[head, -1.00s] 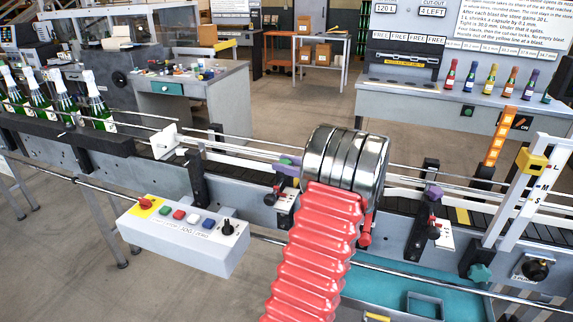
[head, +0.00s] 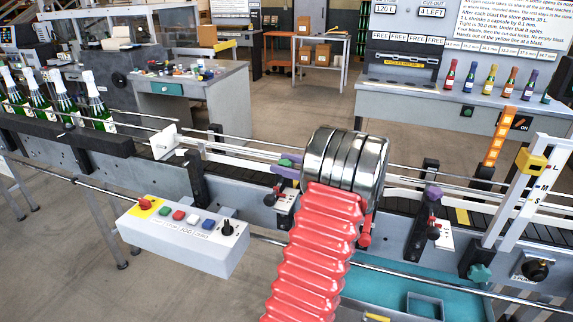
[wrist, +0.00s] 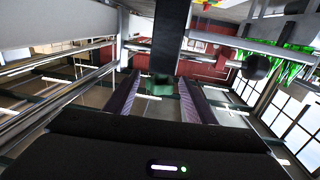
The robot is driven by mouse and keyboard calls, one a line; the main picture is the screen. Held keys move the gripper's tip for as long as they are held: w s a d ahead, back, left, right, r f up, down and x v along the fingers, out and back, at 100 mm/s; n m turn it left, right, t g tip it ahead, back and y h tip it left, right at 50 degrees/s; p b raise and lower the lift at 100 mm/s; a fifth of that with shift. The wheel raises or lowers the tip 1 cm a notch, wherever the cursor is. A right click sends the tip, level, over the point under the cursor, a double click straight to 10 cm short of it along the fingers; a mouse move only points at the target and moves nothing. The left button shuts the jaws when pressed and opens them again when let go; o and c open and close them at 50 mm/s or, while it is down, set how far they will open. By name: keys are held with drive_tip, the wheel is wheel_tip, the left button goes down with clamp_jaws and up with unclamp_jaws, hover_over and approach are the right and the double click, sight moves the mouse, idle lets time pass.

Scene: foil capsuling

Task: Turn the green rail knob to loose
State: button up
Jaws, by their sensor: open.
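The green rail knob (head: 288,161) is on the near side of the conveyor, just left of my chrome wrist in the head view. A purple piece beside it covers part of it. In the wrist view the green knob (wrist: 160,86) shows dark green, in front of a black post. My gripper (wrist: 159,80) is open, with one purple-grey finger on each side of the knob. A gap shows between the knob and each finger, so I see no contact. The knob's loose or tight marking cannot be read.
A second rail post with a purple knob (head: 433,192) stands to the right. A grey control box (head: 183,238) with buttons is at the lower left. Green bottles (head: 97,110) stand at the conveyor's left end. A teal tray (head: 385,285) lies below the conveyor.

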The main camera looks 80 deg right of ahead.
sight(286, 162)
drive_tip(key=shift+r, duration=0.1)
wheel_tip(286, 162, up, 10)
drive_tip(key=shift+f, duration=0.15)
idle(0.5)
